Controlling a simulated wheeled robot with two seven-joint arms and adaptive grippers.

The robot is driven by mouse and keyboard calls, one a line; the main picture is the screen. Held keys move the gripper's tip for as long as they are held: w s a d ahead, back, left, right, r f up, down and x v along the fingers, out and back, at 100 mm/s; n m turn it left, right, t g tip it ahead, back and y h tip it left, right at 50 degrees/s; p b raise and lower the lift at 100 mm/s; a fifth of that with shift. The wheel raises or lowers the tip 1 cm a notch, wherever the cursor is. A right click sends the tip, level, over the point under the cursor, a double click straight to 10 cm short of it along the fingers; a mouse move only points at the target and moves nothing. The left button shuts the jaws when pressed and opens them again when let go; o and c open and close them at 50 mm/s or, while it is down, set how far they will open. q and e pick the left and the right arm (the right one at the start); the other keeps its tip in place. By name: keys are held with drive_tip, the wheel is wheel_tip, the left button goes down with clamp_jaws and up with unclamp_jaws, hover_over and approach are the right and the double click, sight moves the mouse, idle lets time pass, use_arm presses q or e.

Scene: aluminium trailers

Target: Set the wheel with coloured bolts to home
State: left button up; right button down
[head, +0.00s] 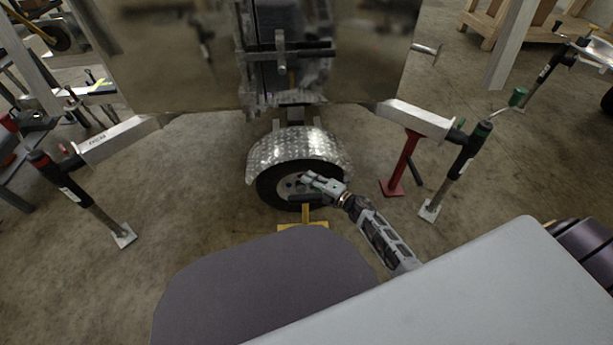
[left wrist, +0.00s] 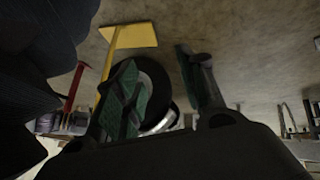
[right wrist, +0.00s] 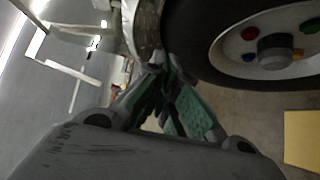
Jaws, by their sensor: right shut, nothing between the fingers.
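The wheel (head: 268,190) is a black tyre with a pale rim under a silver diamond-plate fender (head: 296,146). In the right wrist view, the wheel (right wrist: 205,45) shows red, green, blue and orange bolts around a grey hub (right wrist: 275,50). My right gripper (head: 312,182) is in front of the rim in the head view and hides part of it. In its wrist view, my right gripper (right wrist: 162,80) is shut and empty, its tips beside the tyre. My left gripper (left wrist: 163,75) is open and empty, with the tyre (left wrist: 155,80) beyond its fingers.
A yellow stand (head: 290,227) is on the floor before the wheel. Jacks stand at left (head: 90,205) and right (head: 455,175), with a red stand (head: 400,170) near the right one. A reflective trailer panel (head: 170,60) rises above the fender.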

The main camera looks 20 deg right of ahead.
use_arm(q)
drive_tip(key=shift+g+y, duration=0.3)
drive_tip(key=shift+g, duration=0.1)
drive_tip(key=shift+w+a+r+p, duration=0.15)
drive_tip(key=shift+r+p, duration=0.35)
drive_tip(key=shift+r, duration=0.6)
drive_tip(key=shift+a+r+p, duration=0.1)
drive_tip(key=shift+r+p, duration=0.35)
drive_tip(key=shift+r, duration=0.6)
use_arm(e)
drive_tip(key=v, duration=0.7)
use_arm(q)
drive_tip(key=shift+m, duration=0.3)
